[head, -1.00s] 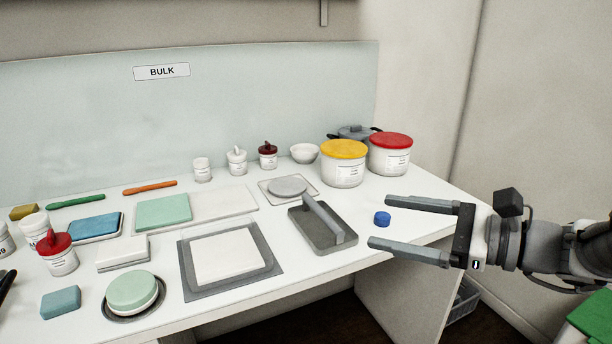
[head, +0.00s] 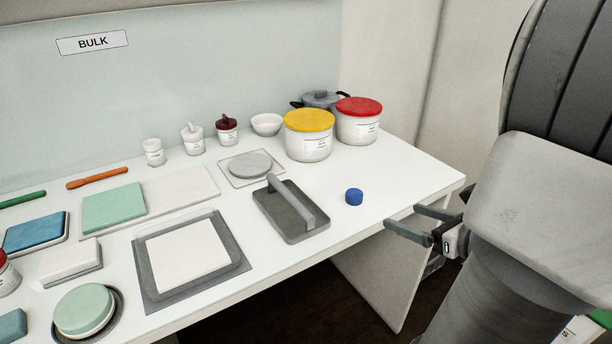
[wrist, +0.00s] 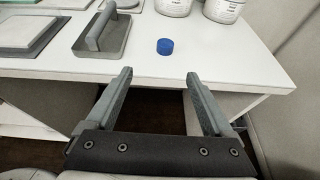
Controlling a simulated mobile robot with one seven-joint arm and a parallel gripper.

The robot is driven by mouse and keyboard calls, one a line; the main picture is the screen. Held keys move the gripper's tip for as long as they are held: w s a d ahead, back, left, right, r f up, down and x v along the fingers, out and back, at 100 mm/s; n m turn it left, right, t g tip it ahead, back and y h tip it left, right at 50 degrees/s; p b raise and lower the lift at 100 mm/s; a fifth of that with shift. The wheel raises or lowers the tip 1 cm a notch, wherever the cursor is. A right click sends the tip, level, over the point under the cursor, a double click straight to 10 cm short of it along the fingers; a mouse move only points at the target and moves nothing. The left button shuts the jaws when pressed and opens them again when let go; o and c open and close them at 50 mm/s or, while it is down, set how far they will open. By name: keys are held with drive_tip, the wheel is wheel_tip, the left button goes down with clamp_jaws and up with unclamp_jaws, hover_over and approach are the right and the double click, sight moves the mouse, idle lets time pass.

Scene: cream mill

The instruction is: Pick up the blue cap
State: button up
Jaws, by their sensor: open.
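The blue cap (head: 354,197) is a small round cap standing alone on the white table near its front right part. In the wrist view the blue cap (wrist: 165,46) sits on the table beyond my fingertips, a little right of the midline between them. My gripper (head: 412,222) is open and empty, off the table's front edge to the right of the cap. In the wrist view my gripper (wrist: 159,76) has its two fingers wide apart, with the table edge and dark floor behind them. Nothing hides the cap.
A grey tray with a handle (head: 291,212) lies left of the cap. A yellow-lidded tub (head: 309,135) and a red-lidded tub (head: 358,121) stand behind it. The white table (head: 405,168) is clear around the cap and to its right.

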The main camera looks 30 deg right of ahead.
drive_tip(key=b, duration=0.3)
approach(360, 198)
drive_tip(key=x, duration=0.4)
drive_tip(key=shift+s+a+f, duration=0.1)
drive_tip(key=shift+a+f, duration=0.1)
drive_tip(key=shift+a, duration=0.1)
drive_tip(key=shift+d+r+b+x, duration=0.15)
drive_tip(key=shift+b+x, duration=0.35)
drive_tip(key=shift+x, duration=1)
drive_tip(key=shift+d+r+b+x, duration=0.1)
drive_tip(key=shift+b+x, duration=0.35)
drive_tip(key=shift+x, duration=1.05)
clamp_jaws()
